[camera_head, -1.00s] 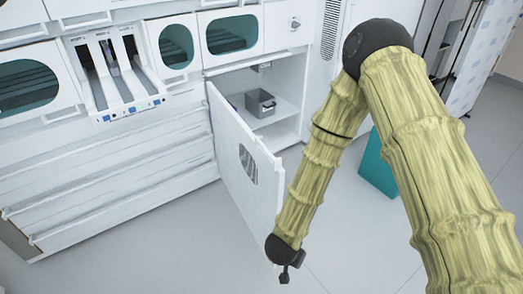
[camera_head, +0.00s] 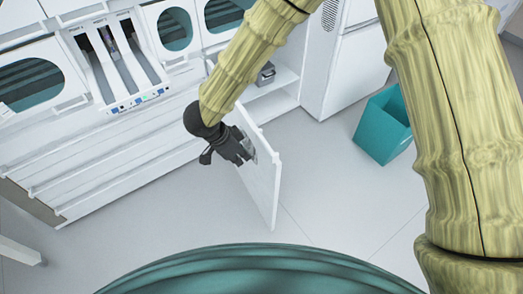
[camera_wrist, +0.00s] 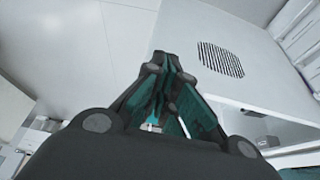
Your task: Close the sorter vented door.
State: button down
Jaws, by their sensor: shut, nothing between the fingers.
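The sorter's white vented door (camera_head: 264,185) stands open in the head view, swung out from the cabinet. Its slotted vent shows beside my gripper, and also in the wrist view (camera_wrist: 221,60). My gripper (camera_head: 246,154) is at the door's left, vented face, near the vent. In the wrist view my gripper (camera_wrist: 172,62) has its dark fingers together, with nothing between them. The fingertips overlap the door panel in the picture; I cannot tell whether they touch it. My arm hides the door's hinge side and part of the compartment.
A small grey box (camera_head: 266,73) is on a shelf in the open compartment. A teal bin (camera_head: 385,128) stands on the floor to the right. A sorter unit with white slots (camera_head: 122,60) is at the left. The floor around the door is clear.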

jog(key=w+d+f+p, duration=0.2)
jog(key=w+d+f, duration=0.1)
jog(key=d+f, duration=0.3)
jog(key=shift+w+f, duration=0.4)
jog(key=shift+f, duration=0.8)
jog(key=shift+d, duration=0.1)
